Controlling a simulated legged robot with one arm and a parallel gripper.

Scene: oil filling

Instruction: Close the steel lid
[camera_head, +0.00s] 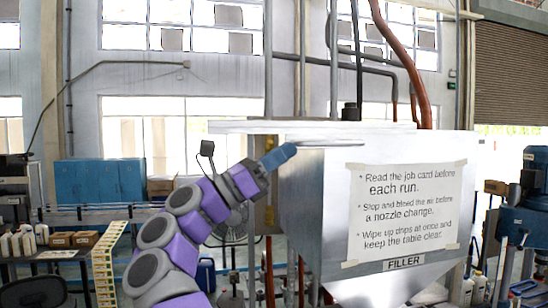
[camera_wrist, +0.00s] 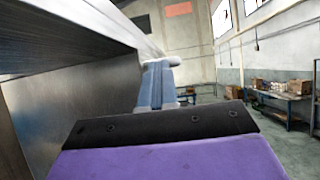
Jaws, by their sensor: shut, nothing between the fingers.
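The steel lid (camera_head: 235,127) is a thin flat plate, roughly level, at the top of the filler hopper (camera_head: 310,190). Its left part sticks out past the hopper's left side. Whether it touches the hopper's rim is hard to tell. My gripper (camera_head: 290,150) is shut and empty, just below the lid by the hopper's upper left corner. In the wrist view, the blue fingers (camera_wrist: 153,80) are together, with the grey steel wall (camera_wrist: 70,105) on the left and a pale overhanging plate (camera_wrist: 60,35), probably the lid, above. Contact with either cannot be told.
A paper notice (camera_head: 405,213) is taped to the hopper's front. Pipes and a red-brown hose (camera_head: 400,45) rise behind it. A blue machine (camera_head: 525,205) stands at the right. A table with bottles and boxes (camera_head: 75,239) is at the left. In the wrist view, the floor at right looks open.

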